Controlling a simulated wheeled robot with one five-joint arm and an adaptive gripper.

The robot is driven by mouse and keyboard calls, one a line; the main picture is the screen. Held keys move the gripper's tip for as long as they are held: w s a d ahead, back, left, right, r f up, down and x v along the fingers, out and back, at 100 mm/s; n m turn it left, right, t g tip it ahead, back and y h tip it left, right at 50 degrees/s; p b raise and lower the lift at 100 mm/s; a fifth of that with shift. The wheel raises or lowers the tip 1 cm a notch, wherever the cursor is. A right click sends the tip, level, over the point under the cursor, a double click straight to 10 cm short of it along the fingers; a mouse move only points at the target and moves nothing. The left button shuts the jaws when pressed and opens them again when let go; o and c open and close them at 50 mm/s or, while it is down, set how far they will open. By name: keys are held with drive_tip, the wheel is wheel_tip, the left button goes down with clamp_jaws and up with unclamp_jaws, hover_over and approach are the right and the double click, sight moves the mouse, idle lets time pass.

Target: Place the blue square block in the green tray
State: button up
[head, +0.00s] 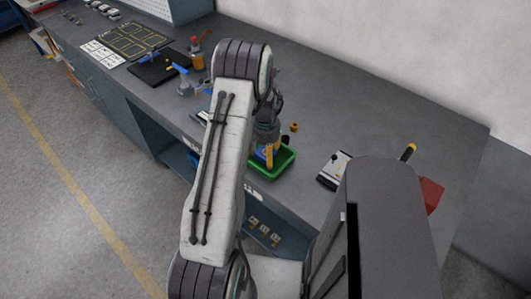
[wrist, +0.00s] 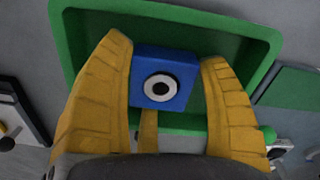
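The blue square block (wrist: 178,63), with a white and black ring on its face, sits between the yellow fingers of my gripper (wrist: 165,85) in the wrist view. The fingers press against its left and right sides. A third finger shows below it. The green tray (wrist: 72,45) lies behind and below the block in that view. In the head view, my gripper (head: 267,153) points down over the green tray (head: 287,166) near the bench's front edge. The block is mostly hidden there. I cannot tell whether it touches the tray floor.
A white device (head: 333,170) lies right of the tray. A red box (head: 431,194) and a yellow-black handled tool (head: 408,152) are farther right. A small orange part (head: 294,127) stands behind the tray. A black mat (head: 160,68) lies at the left. The bench's back right is clear.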

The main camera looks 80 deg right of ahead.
drive_tip(key=shift+o, duration=0.4)
drive_tip(key=shift+r, duration=0.1)
drive_tip(key=shift+d+r, duration=0.1)
drive_tip(key=shift+r, duration=0.4)
wheel_tip(320, 180, up, 11)
drive_tip(key=shift+b, duration=0.4)
drive_tip(key=shift+r, duration=0.1)
